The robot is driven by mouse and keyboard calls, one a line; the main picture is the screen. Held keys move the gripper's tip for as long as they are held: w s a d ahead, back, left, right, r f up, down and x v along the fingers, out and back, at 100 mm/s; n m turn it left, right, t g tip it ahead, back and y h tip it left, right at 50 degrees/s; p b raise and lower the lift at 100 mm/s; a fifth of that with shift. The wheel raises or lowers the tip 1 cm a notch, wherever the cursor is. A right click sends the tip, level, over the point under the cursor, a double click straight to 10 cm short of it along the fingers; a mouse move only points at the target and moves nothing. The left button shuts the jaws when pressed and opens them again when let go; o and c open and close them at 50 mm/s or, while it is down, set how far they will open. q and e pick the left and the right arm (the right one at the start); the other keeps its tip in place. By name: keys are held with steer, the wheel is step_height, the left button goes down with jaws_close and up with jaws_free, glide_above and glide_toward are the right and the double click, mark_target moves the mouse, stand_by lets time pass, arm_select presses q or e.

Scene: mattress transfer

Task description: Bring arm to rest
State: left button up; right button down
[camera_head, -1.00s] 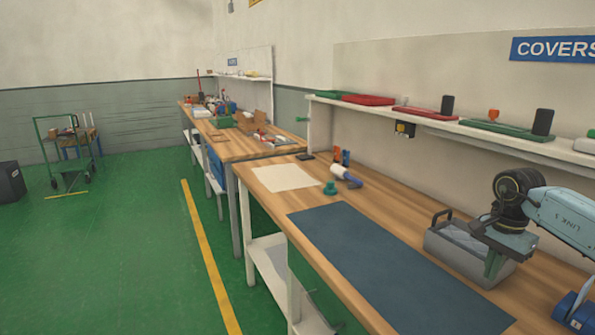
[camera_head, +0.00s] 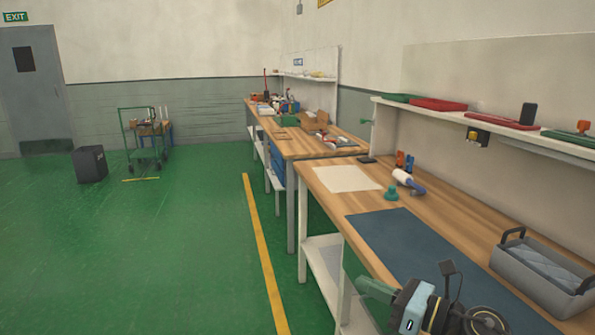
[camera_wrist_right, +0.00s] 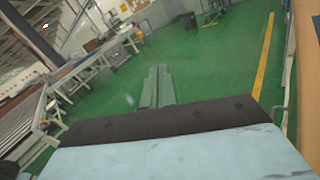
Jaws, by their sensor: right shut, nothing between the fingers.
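My right gripper (camera_head: 366,284) shows low in the head view, just off the bench's front edge, its greenish fingers pointing left. In the right wrist view its two fingers (camera_wrist_right: 158,88) lie together, shut and empty, with green floor beyond them. My right arm's dark wrist joint and light-blue link are partly cut off by the bottom of the head view. My left gripper is not in view.
The wooden workbench (camera_head: 461,217) carries a blue mat (camera_head: 400,243), a white sheet (camera_head: 343,178) and a grey tote (camera_head: 541,268). A shelf (camera_head: 527,135) with coloured covers runs behind it. Green floor (camera_head: 180,240) lies open to the left, with a trolley (camera_head: 145,140) and black bin (camera_head: 90,164).

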steer(key=s+d+f+m+t+h, duration=0.1)
steer(key=s+d+f+m+h, duration=0.3)
steer(key=m, duration=0.6)
steer(key=s+d+f+m+t+h, duration=0.1)
steer(key=f+m+t+h, duration=0.1)
steer(key=m+h, duration=0.65)
steer(key=s+d+f+m+t+h, duration=0.1)
steer(key=s+d+f+m+h, duration=0.15)
steer(key=m, duration=0.95)
steer(key=s+f+m+g, duration=0.6)
steer(key=s, duration=0.5)
steer(key=s+f+m+g, duration=0.6)
steer(key=s, duration=0.6)
step_height(320, 180, down, 25)
steer(key=s+d+g, duration=0.1)
steer(key=s+d, duration=0.1)
steer(key=s+d+f+n+g, duration=0.1)
steer(key=s+d+f, duration=0.3)
steer(key=s+f, duration=0.9)
steer(key=s, duration=0.2)
steer(key=shift+s+d+f, duration=0.2)
steer(key=shift+s+f, duration=0.05)
steer(key=shift+s, duration=0.1)
